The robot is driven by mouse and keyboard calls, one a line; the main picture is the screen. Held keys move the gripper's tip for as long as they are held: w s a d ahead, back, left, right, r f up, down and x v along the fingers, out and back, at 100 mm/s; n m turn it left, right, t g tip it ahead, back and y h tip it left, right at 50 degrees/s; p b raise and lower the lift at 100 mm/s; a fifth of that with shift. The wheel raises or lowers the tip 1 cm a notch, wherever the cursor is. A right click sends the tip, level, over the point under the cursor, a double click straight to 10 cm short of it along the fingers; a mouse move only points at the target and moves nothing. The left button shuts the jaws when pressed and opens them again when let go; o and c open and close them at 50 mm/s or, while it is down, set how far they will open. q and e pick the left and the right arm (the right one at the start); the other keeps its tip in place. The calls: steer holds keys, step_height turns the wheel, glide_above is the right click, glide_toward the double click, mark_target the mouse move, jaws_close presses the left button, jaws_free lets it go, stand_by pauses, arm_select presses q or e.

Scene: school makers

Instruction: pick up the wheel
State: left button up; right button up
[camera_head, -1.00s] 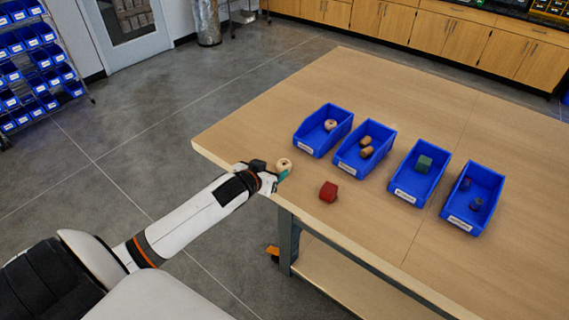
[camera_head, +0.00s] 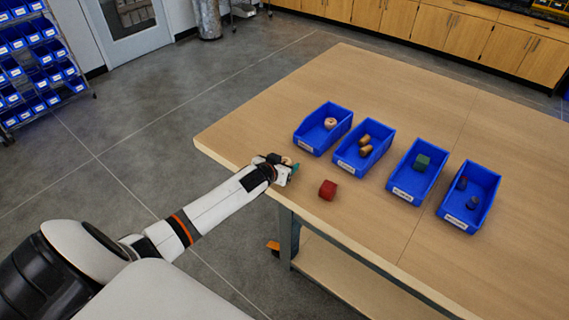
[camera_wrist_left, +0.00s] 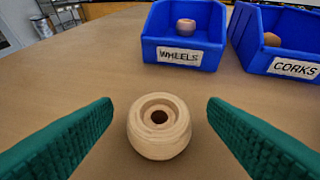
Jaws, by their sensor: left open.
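A round wooden wheel with a dark centre hole (camera_wrist_left: 159,127) lies on the table, hole facing up, in the left wrist view. My left gripper (camera_wrist_left: 160,118) is open, with its green fingers on either side of the wheel and gaps between them and it. In the head view, my left gripper (camera_head: 291,168) is low at the table's near left edge and hides most of the wheel; only a small part shows behind it. Another wooden wheel (camera_wrist_left: 186,27) sits inside the blue bin labelled WHEELS (camera_wrist_left: 181,57). My right gripper is not in view.
The blue bin labelled CORKS (camera_wrist_left: 289,62) stands right of the wheels bin. A green block (camera_head: 422,162) and small dark pieces (camera_head: 472,202) lie in two further blue bins. A red block (camera_head: 327,190) lies on the wooden table (camera_head: 360,85), just right of my left gripper.

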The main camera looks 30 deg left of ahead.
arm_select(q)
steer(key=c, duration=1.1)
steer(key=shift+o, duration=0.2)
steer(key=shift+r, duration=0.15)
